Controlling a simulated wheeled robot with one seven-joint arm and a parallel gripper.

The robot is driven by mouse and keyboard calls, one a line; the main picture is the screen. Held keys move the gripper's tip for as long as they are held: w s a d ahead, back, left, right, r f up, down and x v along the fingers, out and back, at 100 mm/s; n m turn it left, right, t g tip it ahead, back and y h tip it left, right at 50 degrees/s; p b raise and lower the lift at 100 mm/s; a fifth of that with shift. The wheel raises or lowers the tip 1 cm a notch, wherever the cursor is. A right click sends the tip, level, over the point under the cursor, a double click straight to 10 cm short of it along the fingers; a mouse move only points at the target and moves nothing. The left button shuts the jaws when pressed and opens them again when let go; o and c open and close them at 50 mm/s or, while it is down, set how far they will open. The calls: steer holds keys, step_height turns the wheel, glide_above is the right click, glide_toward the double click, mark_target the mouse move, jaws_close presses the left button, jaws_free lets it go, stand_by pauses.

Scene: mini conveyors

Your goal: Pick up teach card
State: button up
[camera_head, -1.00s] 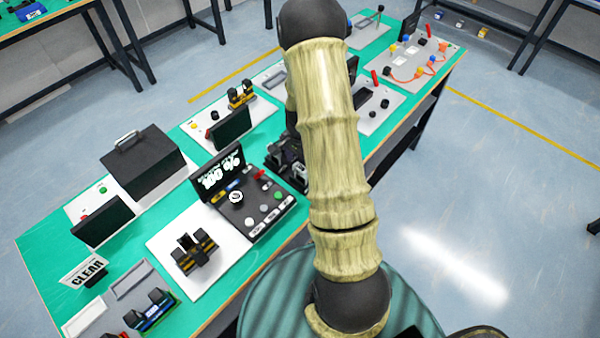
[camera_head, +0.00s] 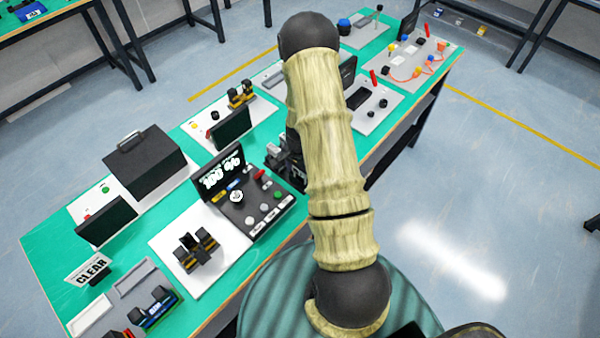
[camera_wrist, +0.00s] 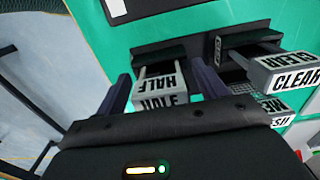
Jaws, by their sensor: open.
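No card reading TEACH can be made out. In the wrist view, my gripper (camera_wrist: 160,74) is open, its dark fingers on either side of a grey card (camera_wrist: 163,82) marked HALF. Another lettered grey face (camera_wrist: 158,102) shows just below it, partly hidden by my gripper body; its word is unclear. To the right, a card marked CLEAR (camera_wrist: 285,72) sticks out of a dark holder. Below it is a partly hidden card (camera_wrist: 275,103) whose lettering I cannot fully read. In the head view, my arm mostly hides the gripper.
The head view shows a green bench (camera_head: 48,236) crowded with small panels. A screen reading 100 % (camera_head: 219,174) stands left of my arm, beside a button panel (camera_head: 254,203). A CLEAR sign (camera_head: 88,270) and a black box (camera_head: 145,160) are farther left. Open floor lies right.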

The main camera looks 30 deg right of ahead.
steer(key=c, duration=1.1)
steer(key=shift+o, duration=0.2)
step_height(320, 180, up, 10)
steer(key=shift+r+b, duration=0.1)
steer(key=shift+b, duration=0.9)
